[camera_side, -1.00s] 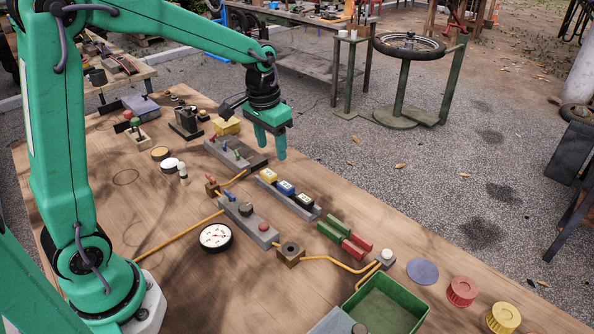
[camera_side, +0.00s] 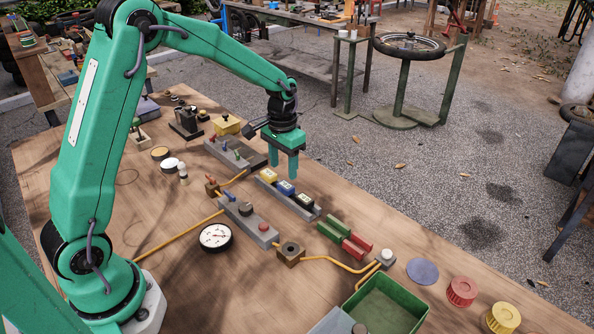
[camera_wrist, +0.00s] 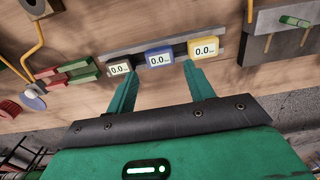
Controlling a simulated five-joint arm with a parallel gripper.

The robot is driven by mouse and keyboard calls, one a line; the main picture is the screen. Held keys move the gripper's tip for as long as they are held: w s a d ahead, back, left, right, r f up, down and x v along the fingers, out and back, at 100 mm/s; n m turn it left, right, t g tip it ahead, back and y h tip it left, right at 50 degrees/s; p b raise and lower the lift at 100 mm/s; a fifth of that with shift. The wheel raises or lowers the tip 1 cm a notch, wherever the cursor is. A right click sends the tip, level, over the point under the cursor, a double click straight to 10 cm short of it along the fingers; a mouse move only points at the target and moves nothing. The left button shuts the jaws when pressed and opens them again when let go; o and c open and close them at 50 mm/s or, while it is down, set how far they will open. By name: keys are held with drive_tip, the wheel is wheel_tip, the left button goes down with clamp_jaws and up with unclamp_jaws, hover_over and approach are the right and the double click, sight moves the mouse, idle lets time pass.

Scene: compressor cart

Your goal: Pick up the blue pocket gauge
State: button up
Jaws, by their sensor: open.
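The blue pocket gauge (camera_side: 285,187) sits in a grey rack between a yellow gauge (camera_side: 269,175) and a dark gauge (camera_side: 305,200). In the wrist view the blue gauge (camera_wrist: 159,57) shows a "0.0" display, between the dark gauge (camera_wrist: 120,68) on its left and the yellow gauge (camera_wrist: 205,48) on its right. My gripper (camera_side: 285,180) is open, pointing down at the rack. In the wrist view its fingertips (camera_wrist: 160,68) lie to either side of the blue gauge, and nothing is between them. Whether the fingers touch anything cannot be told.
Green and red blocks (camera_side: 345,238) lie just right of the rack, and a grey bar with knobs (camera_side: 248,222) is in front. A round dial (camera_side: 215,237), yellow piping and an open green bin (camera_side: 390,305) stand nearer.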

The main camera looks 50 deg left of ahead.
sight(286, 185)
drive_tip(key=shift+w+f, duration=0.15)
drive_tip(key=shift+f, duration=1.3)
drive_tip(key=shift+w+f, duration=0.1)
drive_tip(key=shift+f, duration=1.35)
drive_tip(key=shift+c, duration=0.4)
drive_tip(key=c, duration=0.7)
